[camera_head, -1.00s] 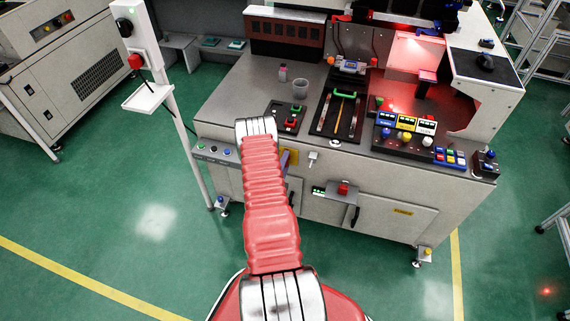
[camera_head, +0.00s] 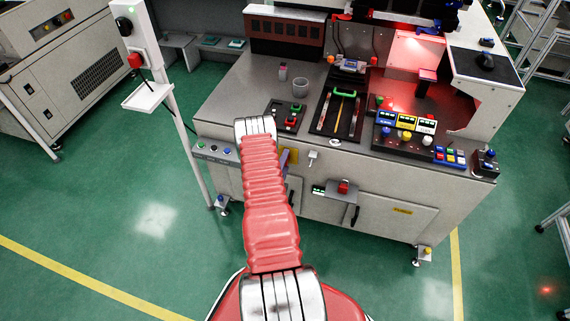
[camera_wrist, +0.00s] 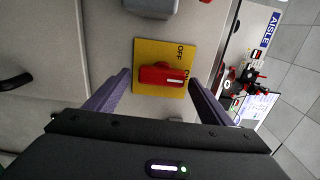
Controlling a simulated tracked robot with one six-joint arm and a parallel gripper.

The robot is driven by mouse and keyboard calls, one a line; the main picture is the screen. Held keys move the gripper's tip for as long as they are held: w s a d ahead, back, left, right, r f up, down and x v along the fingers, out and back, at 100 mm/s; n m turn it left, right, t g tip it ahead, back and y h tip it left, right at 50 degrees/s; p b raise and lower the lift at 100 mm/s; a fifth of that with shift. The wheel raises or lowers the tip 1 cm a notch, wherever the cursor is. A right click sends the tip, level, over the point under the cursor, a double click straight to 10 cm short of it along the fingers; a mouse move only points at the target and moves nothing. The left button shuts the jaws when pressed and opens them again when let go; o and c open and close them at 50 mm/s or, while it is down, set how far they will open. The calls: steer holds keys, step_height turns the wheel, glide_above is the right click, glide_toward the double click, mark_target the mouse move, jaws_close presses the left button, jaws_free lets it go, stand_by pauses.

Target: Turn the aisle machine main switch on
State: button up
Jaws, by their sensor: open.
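The main switch is a red rotary knob (camera_wrist: 160,75) on a yellow square plate (camera_wrist: 152,49) in the wrist view. Its bar lies roughly level in the picture, with a white mark at its right end. The plate reads "OFF" above that end. A second label starting with "O" is partly hidden by my right finger. My gripper (camera_wrist: 159,78) is open, its purple fingers on either side of the knob, apart from it. In the head view my red arm hides most of the switch, and a bit of the yellow plate (camera_head: 293,156) shows beside it.
The switch is on the front of a grey machine bench (camera_head: 225,100). A grey box (camera_wrist: 150,7) sits close above the plate in the wrist view. A red button box (camera_head: 343,188) and door handles stick out to the right. A white post (camera_head: 170,100) stands left.

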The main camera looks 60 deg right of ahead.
steer(key=s+a, duration=0.2)
steer(key=a, duration=1.1)
steer(key=shift+a, duration=0.1)
stand_by(0.3)
